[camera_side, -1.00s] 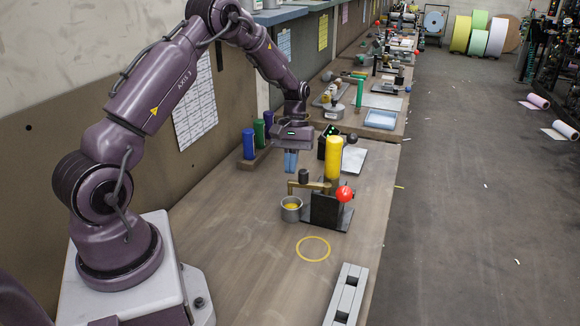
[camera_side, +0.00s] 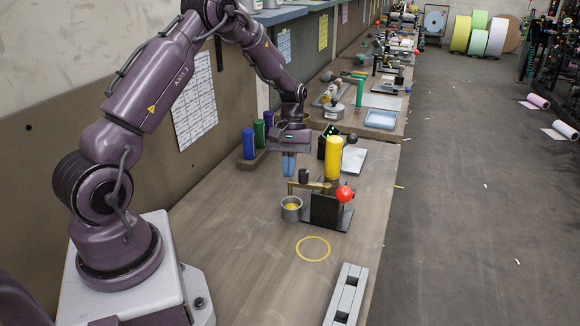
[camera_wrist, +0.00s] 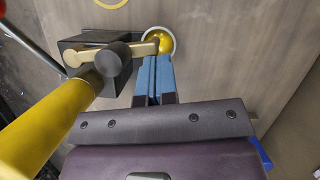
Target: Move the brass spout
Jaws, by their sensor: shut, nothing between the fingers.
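The brass spout (camera_side: 308,186) is a thin bar reaching left from a black block (camera_side: 325,208), with a dark round knob (camera_side: 304,176) by it. In the wrist view the brass spout (camera_wrist: 142,48) ends over a metal cup (camera_wrist: 168,36) holding something yellow. The cup also shows in the side view (camera_side: 291,212). My gripper (camera_side: 289,166) has blue fingers and is shut and empty, pointing down above and behind the spout. In the wrist view my gripper (camera_wrist: 153,72) lies just below the spout's end; whether it touches cannot be told.
A yellow cylinder (camera_side: 333,158) stands beside the black block, and a red ball (camera_side: 344,194) sits at its right. Blue and green cylinders (camera_side: 259,133) stand behind. A yellow ring (camera_side: 313,249) marks bare table in front, near a grey slotted block (camera_side: 347,296).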

